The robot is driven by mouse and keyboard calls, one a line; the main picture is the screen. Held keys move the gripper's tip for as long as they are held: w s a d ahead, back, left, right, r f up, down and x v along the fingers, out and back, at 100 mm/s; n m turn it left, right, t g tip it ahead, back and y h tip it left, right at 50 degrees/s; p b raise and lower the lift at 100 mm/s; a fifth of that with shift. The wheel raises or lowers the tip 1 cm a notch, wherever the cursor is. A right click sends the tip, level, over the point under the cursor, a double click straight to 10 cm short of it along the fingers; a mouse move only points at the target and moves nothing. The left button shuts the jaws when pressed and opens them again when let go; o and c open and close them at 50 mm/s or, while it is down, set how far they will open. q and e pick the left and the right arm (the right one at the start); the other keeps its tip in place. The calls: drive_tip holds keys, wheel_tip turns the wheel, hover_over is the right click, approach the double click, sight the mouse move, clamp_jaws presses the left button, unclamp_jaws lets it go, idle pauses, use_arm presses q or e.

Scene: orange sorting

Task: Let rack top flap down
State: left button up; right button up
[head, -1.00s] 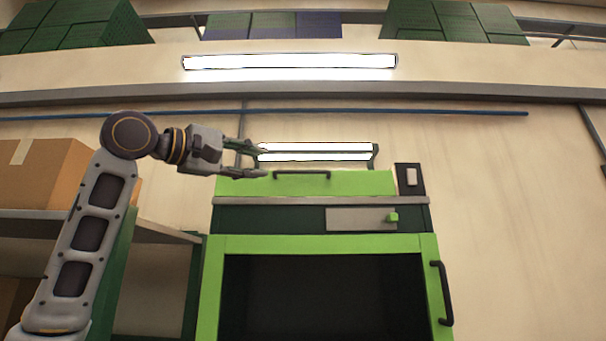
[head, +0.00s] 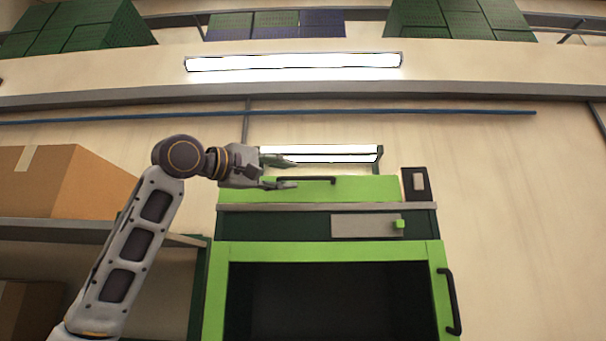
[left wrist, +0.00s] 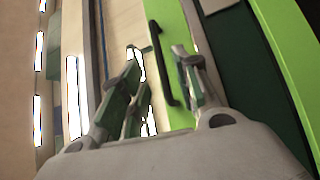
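The rack's green top flap (head: 360,190) sits at the top of the green and dark rack, with a black bar handle (head: 318,180) along its upper part. My left gripper (head: 294,174) is open at the left end of this handle in the head view. In the left wrist view the handle (left wrist: 158,62) runs lengthwise on the flap (left wrist: 181,18), ahead of and between the spread fingers (left wrist: 165,75). Whether any finger touches the handle cannot be told. My right gripper is not in view.
Below the flap is a grey panel with a green knob (head: 399,224), then a green-framed front (head: 218,290) with a black side handle (head: 452,300). A cardboard box (head: 85,185) stands on a shelf at left. A switch box (head: 416,184) is right of the flap.

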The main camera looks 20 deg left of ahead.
sight(304, 178)
use_arm(q)
drive_tip(key=p+x, duration=0.1)
drive_tip(key=x, duration=0.4)
drive_tip(key=shift+r+p, duration=0.1)
drive_tip(key=shift+p, duration=0.25)
drive_tip(key=shift+p+x, duration=0.3)
drive_tip(key=shift+x, duration=0.55)
drive_tip(key=shift+c, duration=0.5)
clamp_jaws()
